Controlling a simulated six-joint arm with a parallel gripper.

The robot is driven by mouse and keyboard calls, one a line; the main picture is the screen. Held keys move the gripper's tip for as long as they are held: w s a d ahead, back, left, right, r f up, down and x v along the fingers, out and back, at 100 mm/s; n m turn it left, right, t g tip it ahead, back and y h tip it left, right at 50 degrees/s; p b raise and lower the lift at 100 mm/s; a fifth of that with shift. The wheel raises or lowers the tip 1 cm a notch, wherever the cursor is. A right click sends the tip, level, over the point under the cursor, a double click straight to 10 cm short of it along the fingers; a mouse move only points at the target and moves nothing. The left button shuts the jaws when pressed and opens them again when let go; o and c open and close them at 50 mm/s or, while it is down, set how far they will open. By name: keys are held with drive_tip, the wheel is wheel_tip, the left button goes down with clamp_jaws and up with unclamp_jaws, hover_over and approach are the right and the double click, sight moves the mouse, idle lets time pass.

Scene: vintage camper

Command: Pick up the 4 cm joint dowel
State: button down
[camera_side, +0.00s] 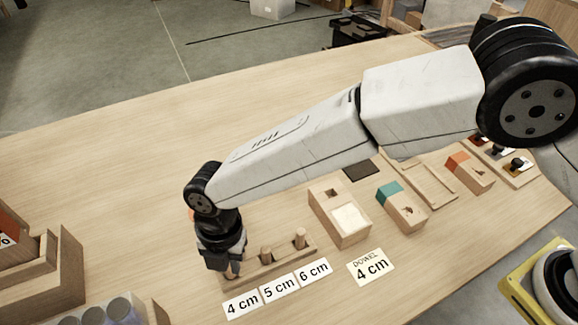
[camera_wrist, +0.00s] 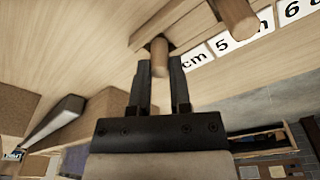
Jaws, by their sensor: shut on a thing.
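The dowel rack (camera_side: 250,279), a long wooden block, lies near the front of the table. Two dowels stand upright in it, the 5 cm dowel (camera_side: 266,254) and the 6 cm dowel (camera_side: 300,238). My gripper (camera_side: 231,270) points down at the rack's left end, behind the "4 cm" label (camera_side: 242,303). In the wrist view my gripper (camera_wrist: 161,66) has its fingers on either side of the 4 cm dowel (camera_wrist: 161,57), shut on it. The dowel's far end meets the rack (camera_wrist: 135,38); I cannot tell whether it is still seated.
A "DOWEL 4 cm" card (camera_side: 371,267) lies right of the rack. A wooden box (camera_side: 338,216) and a teal-topped block (camera_side: 401,207) stand behind it. Wooden bins (camera_side: 60,275) and clear tubes (camera_side: 118,311) are at left. The table's far left is clear.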

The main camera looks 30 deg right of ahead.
drive_tip(key=shift+r, duration=0.45)
drive_tip(key=s+d+r, duration=0.9)
drive_tip(key=d+r, duration=0.1)
drive_tip(key=r, duration=0.1)
drive_tip(key=shift+s+r, duration=0.2)
drive_tip(key=shift+s, duration=0.2)
